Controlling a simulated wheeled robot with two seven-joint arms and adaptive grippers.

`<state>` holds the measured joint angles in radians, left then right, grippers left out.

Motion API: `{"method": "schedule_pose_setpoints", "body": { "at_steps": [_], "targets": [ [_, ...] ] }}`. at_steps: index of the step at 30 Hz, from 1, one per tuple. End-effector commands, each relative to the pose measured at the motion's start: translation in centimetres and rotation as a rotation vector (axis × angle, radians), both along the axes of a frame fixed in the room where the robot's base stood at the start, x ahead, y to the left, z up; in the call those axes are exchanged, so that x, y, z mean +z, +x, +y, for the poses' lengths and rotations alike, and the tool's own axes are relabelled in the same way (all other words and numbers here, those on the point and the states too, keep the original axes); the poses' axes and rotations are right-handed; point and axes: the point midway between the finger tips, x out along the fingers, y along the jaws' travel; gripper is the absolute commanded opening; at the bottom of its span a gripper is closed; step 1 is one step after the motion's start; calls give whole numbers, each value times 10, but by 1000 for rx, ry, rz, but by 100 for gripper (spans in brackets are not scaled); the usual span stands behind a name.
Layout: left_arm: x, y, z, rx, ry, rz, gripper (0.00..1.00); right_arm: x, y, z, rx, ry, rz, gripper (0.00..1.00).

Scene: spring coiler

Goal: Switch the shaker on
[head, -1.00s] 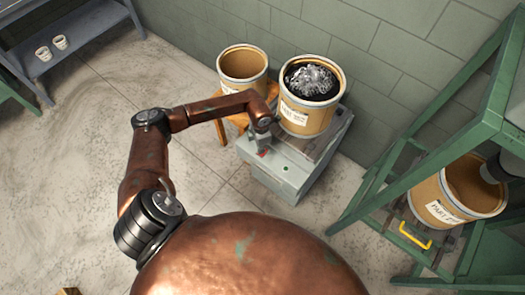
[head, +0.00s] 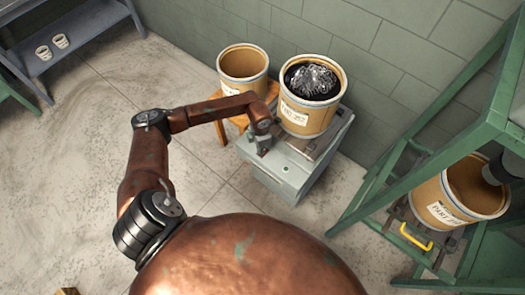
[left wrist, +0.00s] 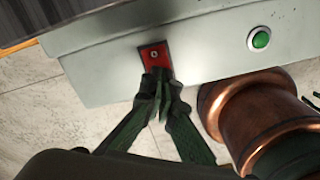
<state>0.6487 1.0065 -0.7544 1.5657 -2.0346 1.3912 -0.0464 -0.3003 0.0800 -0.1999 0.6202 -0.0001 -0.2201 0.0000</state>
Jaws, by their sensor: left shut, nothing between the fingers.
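The shaker (head: 285,168) is a grey box on the floor by the wall, with a drum (head: 305,118) of shiny springs on top. In the left wrist view, its side carries a red switch plate (left wrist: 151,53) with a small round metal part, and a green button (left wrist: 261,39) to the right. My left gripper (head: 263,151) is shut and empty. In the left wrist view, its fingertips (left wrist: 158,82) overlap the lower part of the red plate; I cannot tell whether they touch it. In the head view the gripper hides the plate. My right gripper is not in view.
An empty drum (head: 243,65) stands on a wooden stool (head: 272,92) behind the shaker, to the left. A green frame (head: 425,125) with another drum (head: 437,213) and a yellow handle (head: 416,237) stands at the right.

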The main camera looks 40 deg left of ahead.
Motion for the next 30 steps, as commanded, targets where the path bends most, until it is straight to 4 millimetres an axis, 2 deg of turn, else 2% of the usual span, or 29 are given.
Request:
{"method": "schedule_pose_setpoints", "body": {
  "at_steps": [17, 30],
  "targets": [
    [-7, 0, 0, 0, -1, 1, 0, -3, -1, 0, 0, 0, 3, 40],
    [24, 0, 0, 0, 0, -1, 0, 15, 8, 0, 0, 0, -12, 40]
  ]
}}
